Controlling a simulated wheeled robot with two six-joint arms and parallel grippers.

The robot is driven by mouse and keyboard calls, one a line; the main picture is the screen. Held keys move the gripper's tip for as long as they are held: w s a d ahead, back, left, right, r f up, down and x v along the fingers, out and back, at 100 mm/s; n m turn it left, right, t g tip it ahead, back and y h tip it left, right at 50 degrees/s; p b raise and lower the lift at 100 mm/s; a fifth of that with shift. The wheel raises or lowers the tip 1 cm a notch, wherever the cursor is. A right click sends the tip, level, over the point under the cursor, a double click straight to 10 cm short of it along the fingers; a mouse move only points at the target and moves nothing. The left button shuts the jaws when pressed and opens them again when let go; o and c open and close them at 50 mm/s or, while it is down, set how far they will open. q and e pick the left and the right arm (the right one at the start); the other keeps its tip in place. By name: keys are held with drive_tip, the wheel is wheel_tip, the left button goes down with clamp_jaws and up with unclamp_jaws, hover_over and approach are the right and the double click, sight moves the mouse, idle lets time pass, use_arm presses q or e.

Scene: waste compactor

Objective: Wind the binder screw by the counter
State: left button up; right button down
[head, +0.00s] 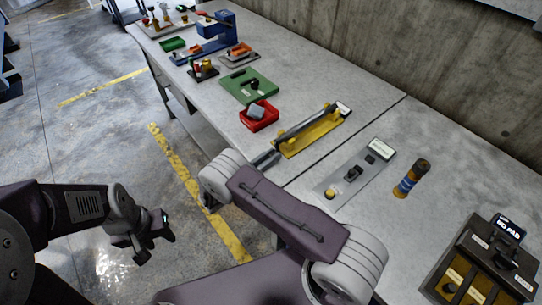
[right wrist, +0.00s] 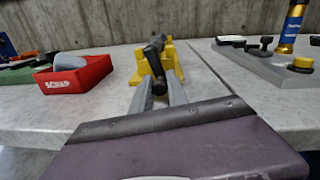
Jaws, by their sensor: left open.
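A yellow fixture (head: 312,136) with a dark bar along it lies on the bench, and a small pale plate (head: 343,108) is at its far end. I take this as the binder screw; no counter reading is legible. The fixture also shows in the right wrist view (right wrist: 172,66), with a black rod (right wrist: 157,58) pointing toward me. My right gripper (right wrist: 160,92) is at the fixture's near end. Its fingers are apart on either side of the rod's near end, with gaps visible. My left gripper (head: 143,240) is open and empty, over the floor left of the bench.
A concrete wall stands behind.

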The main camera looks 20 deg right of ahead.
drive_tip(key=shift+w+a+f+m+b, duration=0.1)
drive_tip(key=shift+w+f+m+b, duration=0.25)
drive_tip(key=shift+m+b, duration=0.55)
drive_tip(key=shift+a+m+b, duration=0.1)
drive_tip(key=shift+m+b, duration=0.2)
drive_tip(key=shift+b, duration=0.25)
drive_tip(key=shift+w+r, duration=0.1)
drive_tip(key=shift+r, duration=0.2)
drive_tip(key=c, duration=1.3)
unclamp_jaws()
drive_tip(key=b+v, duration=0.1)
drive_tip(key=v, duration=0.8)
drive_tip(key=shift+b, duration=0.3)
drive_tip(key=shift+f, duration=0.1)
